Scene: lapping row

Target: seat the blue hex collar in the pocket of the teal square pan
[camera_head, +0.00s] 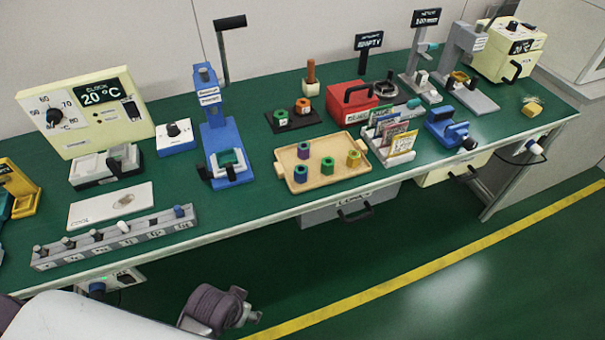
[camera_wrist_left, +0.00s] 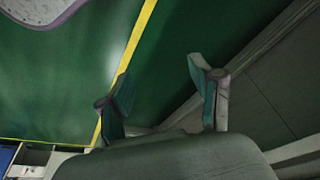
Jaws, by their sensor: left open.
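The blue hex collar (camera_head: 300,174), with a hole through its top, stands at the near left of a tan tray (camera_head: 330,183) in the head view. A teal square piece (camera_head: 231,160), which looks like the pan, sits on the base of the blue hand press (camera_head: 213,130); its pocket cannot be made out. My left gripper (camera_head: 243,308) is low in front of the bench, over the floor and well apart from both. In the left wrist view its two fingers (camera_wrist_left: 162,85) are spread and empty. My right gripper is not in view.
Purple (camera_head: 303,151), green (camera_head: 327,166) and yellow (camera_head: 353,159) collars share the tray. A grey block with several pegs (camera_head: 118,237) lies along the front left edge. A card rack (camera_head: 393,145) and blue vise (camera_head: 450,130) stand right of the tray.

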